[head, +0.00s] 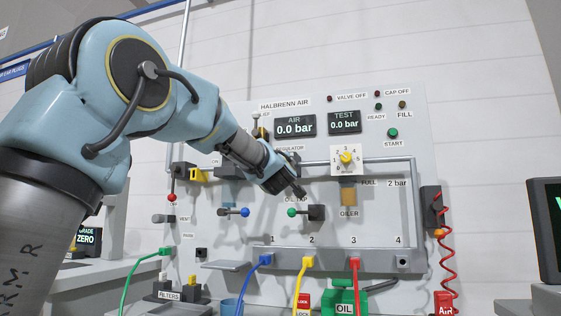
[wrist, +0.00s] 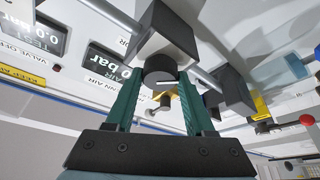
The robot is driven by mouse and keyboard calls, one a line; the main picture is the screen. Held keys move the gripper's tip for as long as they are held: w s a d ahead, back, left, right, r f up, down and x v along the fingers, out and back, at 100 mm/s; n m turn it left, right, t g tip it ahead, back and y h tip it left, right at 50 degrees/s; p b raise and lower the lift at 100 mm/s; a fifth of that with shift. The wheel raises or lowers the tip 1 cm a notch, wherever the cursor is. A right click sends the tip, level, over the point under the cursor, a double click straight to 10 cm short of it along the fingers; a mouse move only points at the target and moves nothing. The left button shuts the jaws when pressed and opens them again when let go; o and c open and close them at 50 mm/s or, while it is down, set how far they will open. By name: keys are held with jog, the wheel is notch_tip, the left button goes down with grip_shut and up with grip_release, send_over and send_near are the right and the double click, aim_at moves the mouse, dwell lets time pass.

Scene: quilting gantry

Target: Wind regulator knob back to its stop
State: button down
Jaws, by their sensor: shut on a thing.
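In the wrist view the regulator knob (wrist: 160,69) is a short black cylinder on the underside of a dark grey block (wrist: 165,35). My gripper (wrist: 158,80) has one green finger on each side of the knob and is shut on it. In the head view my gripper (head: 297,187) is at the panel below the partly covered regulator label (head: 290,148); the knob itself is hidden there. The air display (head: 295,126) and the test display (head: 344,122) both read 0.0 bar. I cannot see a mark showing how far the knob is turned.
The panel carries a yellow selector on a numbered dial (head: 346,158), an oiler (head: 348,192), a blue-ended lever (head: 245,212) and a green-ended lever (head: 292,212) close to my gripper. A grey pipe (head: 385,160) runs around the right side. Coloured hoses hang below.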

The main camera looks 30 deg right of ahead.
dwell(0.5)
jog(key=shift+c, duration=1.3)
grip_release()
jog(key=b+v, duration=0.1)
jog(key=v, duration=0.9)
jog(key=shift+s+a, duration=0.2)
jog(key=shift+s, duration=0.15)
jog(key=shift+f, duration=0.1)
